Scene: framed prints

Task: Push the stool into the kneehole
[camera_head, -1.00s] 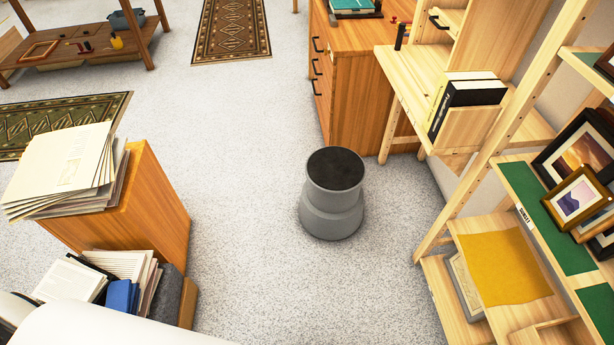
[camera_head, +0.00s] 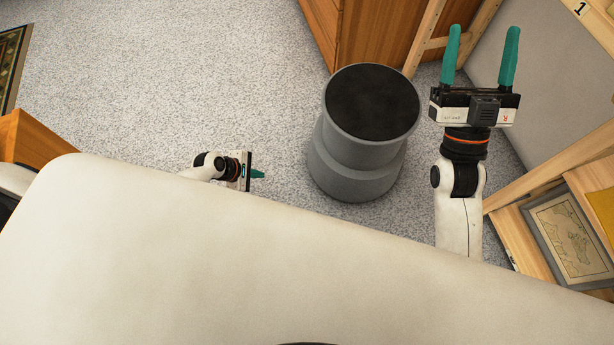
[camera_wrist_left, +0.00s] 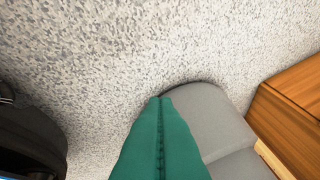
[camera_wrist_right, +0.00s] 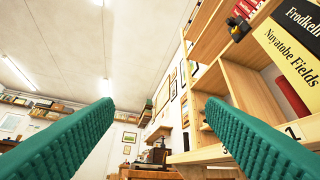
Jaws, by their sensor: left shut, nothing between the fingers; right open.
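The stool (camera_head: 372,100) is a grey, stepped round one with a black top, upright on the floor in the head view. Its grey side also shows beside the fingers in the left wrist view (camera_wrist_left: 212,118). My left gripper (camera_head: 259,174) is shut and empty, low, left of the stool, with a small gap in the head view. My right gripper (camera_head: 482,50) is open and empty, right of the stool and pointing away from me. The kneehole is not clearly visible; pale wooden framing (camera_head: 428,40) stands beyond the stool, partly behind my right gripper.
An orange-brown wooden cabinet (camera_head: 375,35) stands just beyond the stool. A pale shelf with a framed map (camera_head: 568,240) is at the right. Another wooden cabinet (camera_head: 35,140) is at the left edge. Speckled floor (camera_head: 200,80) is open left of the stool.

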